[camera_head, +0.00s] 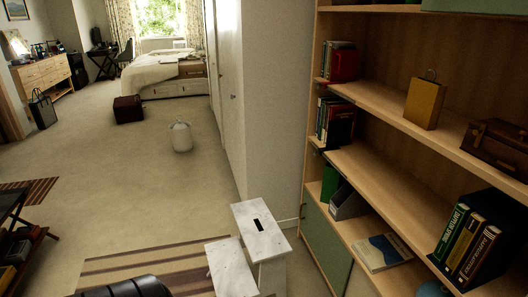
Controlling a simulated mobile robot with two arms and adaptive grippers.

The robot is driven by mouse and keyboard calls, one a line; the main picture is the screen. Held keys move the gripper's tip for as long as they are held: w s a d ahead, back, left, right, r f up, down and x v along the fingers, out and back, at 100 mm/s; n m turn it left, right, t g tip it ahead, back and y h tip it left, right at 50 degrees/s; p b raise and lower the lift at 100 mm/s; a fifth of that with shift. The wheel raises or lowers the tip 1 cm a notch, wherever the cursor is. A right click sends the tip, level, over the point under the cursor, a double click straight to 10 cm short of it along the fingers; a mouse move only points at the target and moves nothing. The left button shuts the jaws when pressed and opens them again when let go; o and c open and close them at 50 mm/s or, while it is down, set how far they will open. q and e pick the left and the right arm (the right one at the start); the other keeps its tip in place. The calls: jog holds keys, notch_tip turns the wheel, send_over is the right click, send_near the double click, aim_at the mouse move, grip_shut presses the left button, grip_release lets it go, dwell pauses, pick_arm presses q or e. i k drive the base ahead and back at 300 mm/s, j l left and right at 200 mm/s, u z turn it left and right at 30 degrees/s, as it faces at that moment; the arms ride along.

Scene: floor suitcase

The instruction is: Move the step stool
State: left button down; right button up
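The step stool (262,224) is whitish with grey marbling and has a dark slot in its top step. It stands upright at the bottom centre of the head view, close to the wall end and the bookshelf. Its lower step (231,268) faces left, over or beside a striped rug. Its lower part is cut off by the picture's edge. A black rounded part at the bottom left edge seems to be mine. No gripper fingers show, and nothing of mine is seen touching the stool.
A tall bookshelf (335,153) with books and boxes fills the right. The striped rug (150,262) lies left of the stool. A dark low table (22,232) stands at the left edge. A pale rounded object (181,137) and dark red box (128,109) stand on otherwise open carpet.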

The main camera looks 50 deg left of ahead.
aim_at(266, 245)
jog(key=u, duration=1.8)
